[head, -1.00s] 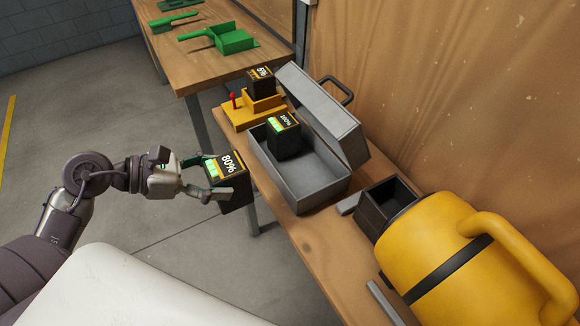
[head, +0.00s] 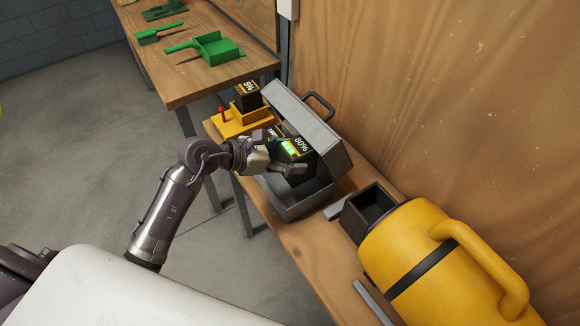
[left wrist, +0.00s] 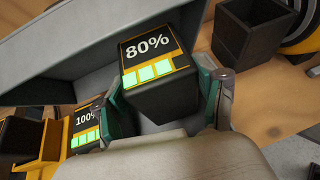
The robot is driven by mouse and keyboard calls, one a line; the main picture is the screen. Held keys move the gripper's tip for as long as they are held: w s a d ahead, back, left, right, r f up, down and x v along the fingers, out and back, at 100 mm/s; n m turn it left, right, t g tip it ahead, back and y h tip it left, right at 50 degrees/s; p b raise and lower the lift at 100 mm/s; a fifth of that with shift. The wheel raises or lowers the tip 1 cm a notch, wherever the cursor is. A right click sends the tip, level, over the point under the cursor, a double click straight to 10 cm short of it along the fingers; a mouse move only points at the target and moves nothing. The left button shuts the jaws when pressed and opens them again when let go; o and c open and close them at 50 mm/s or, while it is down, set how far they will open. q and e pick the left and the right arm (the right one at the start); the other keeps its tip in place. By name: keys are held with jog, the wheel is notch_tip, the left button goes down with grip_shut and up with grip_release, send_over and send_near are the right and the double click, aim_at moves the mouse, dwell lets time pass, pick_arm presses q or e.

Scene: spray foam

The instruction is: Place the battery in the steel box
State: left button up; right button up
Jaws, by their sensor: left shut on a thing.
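My left gripper (head: 285,165) is shut on the 80% battery (head: 298,150), a black block with a yellow band and green bars. It holds the battery over or within the open grey steel box (head: 300,205); I cannot tell whether it touches the floor of the box. In the left wrist view, the 80% battery (left wrist: 155,80) sits between the two fingers (left wrist: 168,100). The 100% battery (left wrist: 88,125) is beside it in the box, mostly hidden behind the gripper in the head view. The 5% battery (head: 247,97) sits on the yellow charger (head: 235,122). My right gripper is out of view.
A black open bin (head: 368,212) and a large yellow canister (head: 425,262) stand to the right of the box. The box's raised lid (head: 305,125) is on its wall side. A green dustpan (head: 217,48) lies on the far table.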

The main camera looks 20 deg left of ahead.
aim_at(285, 175)
pick_arm(q)
jog(key=f, duration=0.3)
jog(key=shift+s+a, duration=0.15)
jog(key=shift+s, duration=0.05)
notch_tip(285, 175, down, 2)
jog(key=shift+f+p, duration=0.15)
jog(key=shift+p, duration=0.35)
jog(key=shift+w+f+p, duration=0.2)
jog(key=shift+f+p, duration=0.2)
jog(key=shift+f, duration=0.3)
jog(key=shift+f, duration=0.2)
jog(key=o, duration=1.6)
jog(key=shift+s, duration=0.1)
jog(key=shift+r, duration=0.1)
